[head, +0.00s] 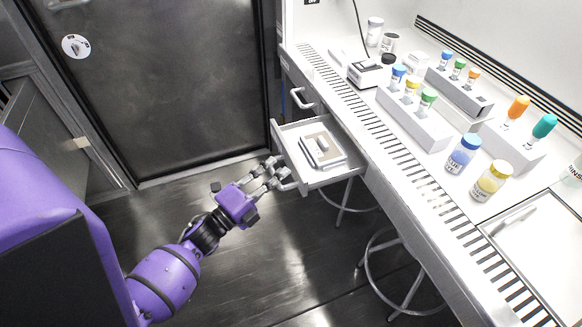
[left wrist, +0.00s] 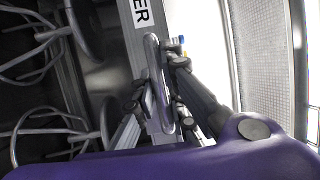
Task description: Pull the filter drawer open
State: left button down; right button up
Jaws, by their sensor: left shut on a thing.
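The filter drawer (head: 322,178) stands pulled out from under the bench in the head view, with a flat white and tan item (head: 320,148) lying inside it. My left gripper (head: 278,174) is at the drawer's front, its fingers shut on the handle. In the left wrist view, the grey bar handle (left wrist: 154,75) runs between the fingers of my left gripper (left wrist: 160,88). The drawer front (left wrist: 137,40) there carries a label of which only "ER" is readable. My right gripper is in neither view.
Another drawer handle (head: 301,98) sits farther back on the bench front. Bottles and vial racks stand on the bench top (head: 400,180). Stools (head: 396,285) stand under and beside the bench. The dark floor in front of the door (head: 165,80) is clear.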

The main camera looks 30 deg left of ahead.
pick_arm(q)
jog(key=shift+s+a+f, duration=0.15)
jog(key=shift+s+a, duration=0.25)
jog(key=shift+s, duration=0.15)
jog(key=c, duration=1.8)
grip_release()
jog(key=v, duration=1.2)
